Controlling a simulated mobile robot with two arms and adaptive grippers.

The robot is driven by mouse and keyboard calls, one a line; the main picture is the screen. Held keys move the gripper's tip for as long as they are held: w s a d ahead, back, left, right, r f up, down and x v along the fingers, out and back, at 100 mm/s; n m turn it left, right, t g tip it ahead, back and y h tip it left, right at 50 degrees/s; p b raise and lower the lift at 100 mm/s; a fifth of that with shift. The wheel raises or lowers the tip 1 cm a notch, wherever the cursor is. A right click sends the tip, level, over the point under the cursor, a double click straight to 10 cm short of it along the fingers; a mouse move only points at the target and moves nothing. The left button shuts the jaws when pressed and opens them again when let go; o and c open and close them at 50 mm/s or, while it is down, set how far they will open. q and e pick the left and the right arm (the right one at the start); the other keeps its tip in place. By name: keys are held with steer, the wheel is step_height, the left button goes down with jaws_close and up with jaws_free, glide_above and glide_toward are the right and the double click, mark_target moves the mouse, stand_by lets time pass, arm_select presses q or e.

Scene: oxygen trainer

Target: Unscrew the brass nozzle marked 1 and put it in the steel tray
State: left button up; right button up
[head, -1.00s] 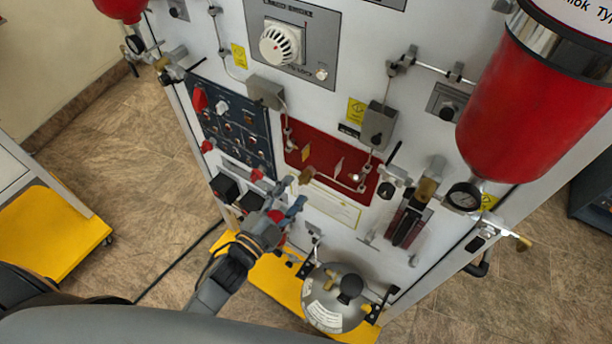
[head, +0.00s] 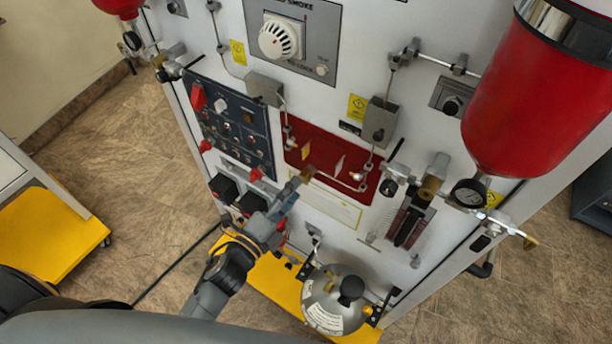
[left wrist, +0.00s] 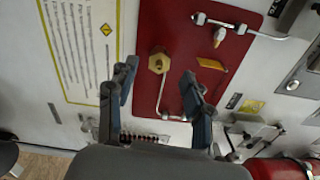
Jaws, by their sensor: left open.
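A brass nozzle (head: 307,174) sticks out at the lower left edge of the red panel (head: 318,155) in the head view. In the left wrist view the brass nozzle (left wrist: 158,63) shows as a hexagonal piece on the red panel; no number can be read on it. My left gripper (head: 285,200) is open and empty, just below and left of the nozzle in the head view. In the left wrist view my left gripper (left wrist: 160,72) has its fingers apart, with the nozzle showing between their tips. I cannot make out the steel tray. My right gripper is out of view.
A thin pipe (left wrist: 160,98) runs from near the nozzle along the red panel. A dark control panel (head: 236,130) is to its left. A grey cylinder (head: 335,300) stands on the yellow base below. A large red tank (head: 525,105) is at the right.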

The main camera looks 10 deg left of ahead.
arm_select(q)
steer(key=m+b, duration=0.1)
steer(key=m, duration=0.4)
steer(key=shift+m, duration=0.3)
steer(key=m+b, duration=0.1)
steer(key=m, duration=0.2)
steer(key=shift+f+m+b, duration=0.1)
steer(key=shift+m+b, duration=0.2)
